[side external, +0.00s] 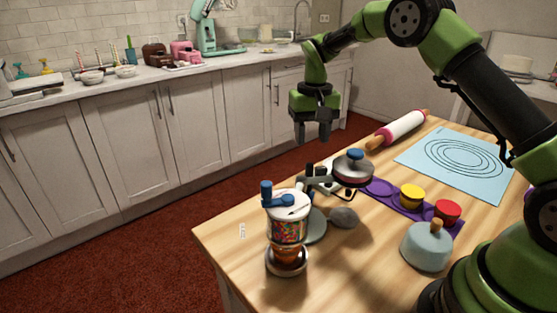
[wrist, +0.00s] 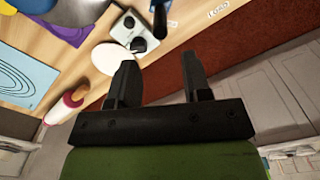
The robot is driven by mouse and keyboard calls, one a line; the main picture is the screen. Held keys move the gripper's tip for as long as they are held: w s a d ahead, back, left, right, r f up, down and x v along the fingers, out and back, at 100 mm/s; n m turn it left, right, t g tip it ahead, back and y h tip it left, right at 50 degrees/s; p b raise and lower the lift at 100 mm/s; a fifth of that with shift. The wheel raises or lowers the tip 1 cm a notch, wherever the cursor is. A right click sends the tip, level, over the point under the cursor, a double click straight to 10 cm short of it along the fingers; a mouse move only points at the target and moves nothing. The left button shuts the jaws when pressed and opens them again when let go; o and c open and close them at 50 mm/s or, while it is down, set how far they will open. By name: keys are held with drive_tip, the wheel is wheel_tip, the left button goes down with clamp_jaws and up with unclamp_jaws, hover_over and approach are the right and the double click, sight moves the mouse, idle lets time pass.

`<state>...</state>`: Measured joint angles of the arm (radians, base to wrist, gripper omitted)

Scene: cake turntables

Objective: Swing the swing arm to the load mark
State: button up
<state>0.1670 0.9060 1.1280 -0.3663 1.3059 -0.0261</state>
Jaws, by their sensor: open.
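The swing arm's mechanism (side external: 322,181), pale with black upright parts, stands on the wooden table. Which piece is the arm itself is hard to tell. A round metal piece with a blue knob (side external: 352,168) is beside it. In the wrist view, a grey plate with black knobs (wrist: 135,36) lies beside a white disc (wrist: 108,60), with a dark post (wrist: 160,18) near it. The load mark is white lettering (wrist: 219,11) on the table; small lettering (side external: 242,231) also shows near the table's left edge. My gripper (side external: 312,138) is open, empty and above the table's far edge, apart from the mechanism.
A sprinkle dispenser with a blue crank (side external: 288,216) stands at the front left. A purple tray (side external: 379,187) with yellow and red pieces, a grey-blue dome (side external: 427,248), a rolling pin (side external: 402,128) and a blue mat (side external: 420,155) are to the right. Bare wood surrounds the lettering.

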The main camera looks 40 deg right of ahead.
sight(309, 164)
wheel_tip(309, 164, down, 7)
drive_tip(key=shift+f, duration=0.15)
drive_tip(key=c, duration=0.7)
drive_tip(key=shift+w+a, duration=1)
drive_tip(key=shift+w, duration=0.1)
